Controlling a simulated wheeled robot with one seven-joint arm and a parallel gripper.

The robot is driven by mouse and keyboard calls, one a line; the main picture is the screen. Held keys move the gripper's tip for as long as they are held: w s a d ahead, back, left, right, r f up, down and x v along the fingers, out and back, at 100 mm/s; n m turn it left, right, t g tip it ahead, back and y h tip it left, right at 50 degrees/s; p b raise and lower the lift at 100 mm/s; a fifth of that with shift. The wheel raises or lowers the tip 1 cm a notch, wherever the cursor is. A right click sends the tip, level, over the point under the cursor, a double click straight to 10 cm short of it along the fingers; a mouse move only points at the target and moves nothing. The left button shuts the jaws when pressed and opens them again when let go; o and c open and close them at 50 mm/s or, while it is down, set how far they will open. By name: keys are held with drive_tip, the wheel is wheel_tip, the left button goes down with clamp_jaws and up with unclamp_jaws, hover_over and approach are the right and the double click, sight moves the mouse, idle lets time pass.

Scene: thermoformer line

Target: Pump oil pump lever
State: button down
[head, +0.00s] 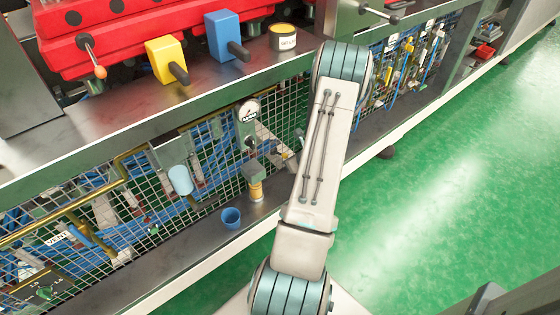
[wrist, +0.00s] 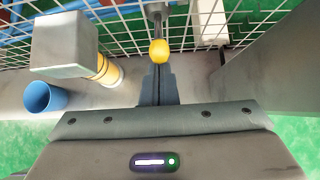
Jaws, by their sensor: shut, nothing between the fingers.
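A lever with a round yellow knob (wrist: 159,52) on a grey rod shows in the wrist view, in front of the wire mesh. My gripper (wrist: 158,75) is shut and empty, its fingertips at the near side of the knob; I cannot tell whether they touch it. A grey block (wrist: 62,42) with a yellow cylinder (wrist: 110,72) is to the left of the lever. In the head view the grey block (head: 254,169) and yellow cylinder (head: 256,190) stand on the lower ledge below a round gauge (head: 248,110). My arm hides most of my gripper and the lever's knob there.
A blue cup (head: 231,217) stands on the ledge left of the yellow cylinder, also in the wrist view (wrist: 45,97). Wire mesh (head: 215,150) stands behind the ledge. A grey panel (wrist: 270,75) is close on the wrist view's right. Green floor (head: 450,180) is open at right.

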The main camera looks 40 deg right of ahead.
drive_tip(key=shift+d, duration=0.1)
drive_tip(key=shift+r, duration=0.75)
drive_tip(key=shift+w, duration=0.1)
